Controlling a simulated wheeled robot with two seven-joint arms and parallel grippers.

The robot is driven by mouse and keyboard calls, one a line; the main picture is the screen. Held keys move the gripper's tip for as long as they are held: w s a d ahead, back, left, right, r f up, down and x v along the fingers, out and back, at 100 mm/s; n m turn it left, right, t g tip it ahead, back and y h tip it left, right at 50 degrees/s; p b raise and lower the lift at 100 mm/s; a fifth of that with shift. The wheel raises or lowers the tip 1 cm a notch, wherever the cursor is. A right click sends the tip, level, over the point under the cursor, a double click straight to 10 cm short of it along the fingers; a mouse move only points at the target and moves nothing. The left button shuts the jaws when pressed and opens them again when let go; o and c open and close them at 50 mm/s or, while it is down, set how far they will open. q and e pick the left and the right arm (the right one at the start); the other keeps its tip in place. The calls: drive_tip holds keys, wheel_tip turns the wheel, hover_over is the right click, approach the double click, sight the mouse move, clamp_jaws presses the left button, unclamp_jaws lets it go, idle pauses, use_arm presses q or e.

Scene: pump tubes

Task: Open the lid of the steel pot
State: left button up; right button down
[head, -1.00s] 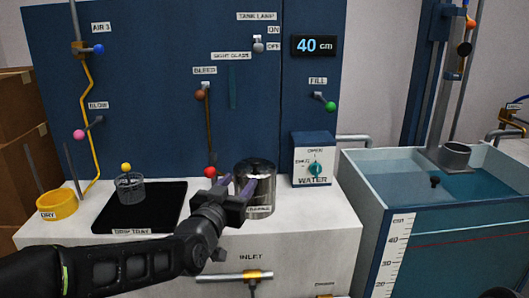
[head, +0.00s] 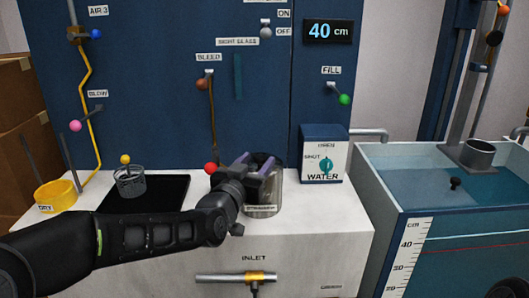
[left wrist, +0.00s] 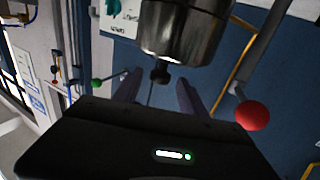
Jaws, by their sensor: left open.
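The steel pot (head: 263,202) stands on the white bench, partly hidden behind my left gripper. Its shiny side and a small dark lid knob (left wrist: 160,73) show in the left wrist view. The lid looks closed. My left gripper (head: 262,165) is over the top of the pot, with its purple-grey fingers open. My right gripper is not in view.
A red ball-ended lever (head: 210,168) is close left of my gripper. The WATER box (head: 322,150) stands right of the pot. A black drip tray (head: 172,195), a clear cup (head: 130,182) and a yellow dish (head: 56,195) are left. A water tank (head: 400,165) is at right.

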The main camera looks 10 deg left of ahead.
sight(262, 155)
use_arm(q)
drive_tip(key=w, duration=0.5)
drive_tip(key=shift+w+d+p, duration=0.3)
drive_tip(key=shift+d+p, duration=0.05)
drive_tip(key=shift+d, duration=0.05)
drive_tip(key=shift+c, duration=0.6)
clamp_jaws()
idle(0.4)
